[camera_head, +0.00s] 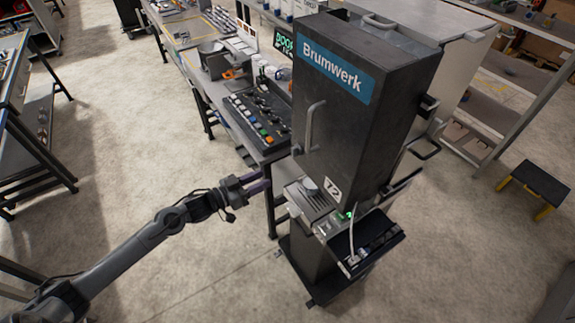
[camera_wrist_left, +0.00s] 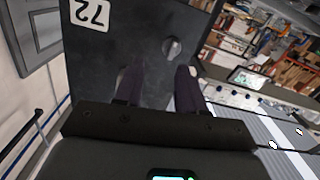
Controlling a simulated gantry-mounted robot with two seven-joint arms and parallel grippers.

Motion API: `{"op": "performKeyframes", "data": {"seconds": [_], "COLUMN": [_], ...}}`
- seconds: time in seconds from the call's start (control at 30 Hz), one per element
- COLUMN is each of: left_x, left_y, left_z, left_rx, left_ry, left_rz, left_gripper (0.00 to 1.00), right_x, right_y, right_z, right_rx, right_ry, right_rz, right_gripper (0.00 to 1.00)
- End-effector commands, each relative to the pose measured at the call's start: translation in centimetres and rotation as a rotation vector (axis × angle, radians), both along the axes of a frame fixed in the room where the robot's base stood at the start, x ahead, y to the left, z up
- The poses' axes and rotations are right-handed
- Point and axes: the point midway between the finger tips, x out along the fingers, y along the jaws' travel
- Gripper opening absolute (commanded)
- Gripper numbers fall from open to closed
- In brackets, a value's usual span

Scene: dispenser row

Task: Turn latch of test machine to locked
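In the left wrist view the latch (camera_wrist_left: 172,48) shows on the dark panel, beyond the fingertips. My left gripper (camera_head: 257,181) has dark purple fingers and points at the machine from the left, apart from the latch. In the left wrist view its fingers (camera_wrist_left: 159,83) are spread with nothing between them. My right gripper is not in view.
A grey bar handle (camera_head: 312,127) stands out from the machine's front above the latch. A workbench with a button panel (camera_head: 262,117) adjoins the machine at the left. A black and yellow step stool (camera_head: 538,183) stands at right.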

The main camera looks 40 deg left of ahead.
Motion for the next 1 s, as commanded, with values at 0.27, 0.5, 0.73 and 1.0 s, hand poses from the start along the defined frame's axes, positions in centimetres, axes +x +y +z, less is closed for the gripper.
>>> {"op": "performKeyframes", "data": {"seconds": [0.27, 0.5, 0.73, 1.0], "left_x": [3.1, 5.2, 8.4, 11.5], "left_y": [2.4, 1.5, 0.2, -1.1], "left_z": [2.5, 2.8, 2.9, 2.7], "left_rx": [0.084, 0.082, 0.081, 0.081], "left_ry": [-0.079, -0.083, -0.083, -0.082], "left_rz": [0.003, 0.005, 0.004, 0.006], "left_gripper": [0.39, 0.39, 0.39, 0.39], "right_x": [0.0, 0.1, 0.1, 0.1], "right_y": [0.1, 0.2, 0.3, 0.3], "right_z": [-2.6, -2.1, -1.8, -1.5], "right_rx": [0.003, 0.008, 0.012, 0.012], "right_ry": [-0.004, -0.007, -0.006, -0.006], "right_rz": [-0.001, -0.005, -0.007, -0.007], "right_gripper": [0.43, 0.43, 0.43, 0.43]}}
